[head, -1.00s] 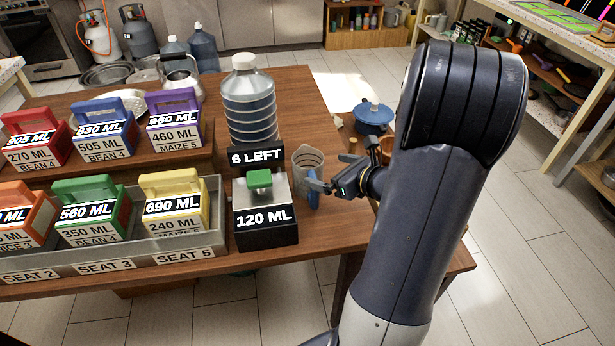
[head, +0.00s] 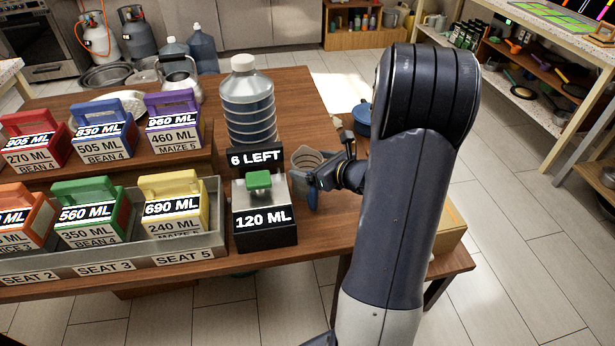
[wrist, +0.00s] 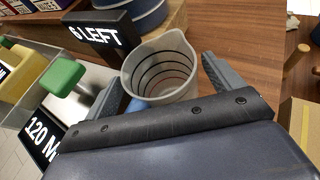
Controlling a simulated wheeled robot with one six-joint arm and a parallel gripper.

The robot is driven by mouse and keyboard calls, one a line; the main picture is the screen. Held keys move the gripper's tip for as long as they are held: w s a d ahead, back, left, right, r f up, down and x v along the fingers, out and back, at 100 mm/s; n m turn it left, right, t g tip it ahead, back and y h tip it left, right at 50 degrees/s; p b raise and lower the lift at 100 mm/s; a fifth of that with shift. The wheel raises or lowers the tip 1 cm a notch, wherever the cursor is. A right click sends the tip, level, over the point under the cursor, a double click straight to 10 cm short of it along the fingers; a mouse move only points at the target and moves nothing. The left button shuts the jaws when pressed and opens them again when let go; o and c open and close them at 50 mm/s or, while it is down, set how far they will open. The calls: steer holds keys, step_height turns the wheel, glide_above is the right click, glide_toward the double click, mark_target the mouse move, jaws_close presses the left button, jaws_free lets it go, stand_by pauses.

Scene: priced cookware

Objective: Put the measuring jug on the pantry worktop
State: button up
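The measuring jug (head: 306,157) is a grey, translucent, open-topped jug standing on the wooden table, right of the black 120 ML stand. In the wrist view the jug (wrist: 163,66) shows dark rings inside, and a bit of blue shows at its near side. My gripper (head: 328,163) is at the jug's right side. In the wrist view my gripper (wrist: 160,75) is open, with one finger on each side of the jug; I cannot tell whether either touches it. Pale worktops show at the upper right, one with a green mat (head: 562,18); no label tells which is the pantry worktop.
The 120 ML stand (head: 265,222) with a green button and a large ribbed bottle (head: 247,100) stand close left of the jug. A grey tray (head: 140,258) of coloured priced boxes fills the left. A blue pot (head: 362,119) is behind my arm. Tabletop in front of the jug is clear.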

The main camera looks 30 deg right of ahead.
steer(key=c, duration=1.2)
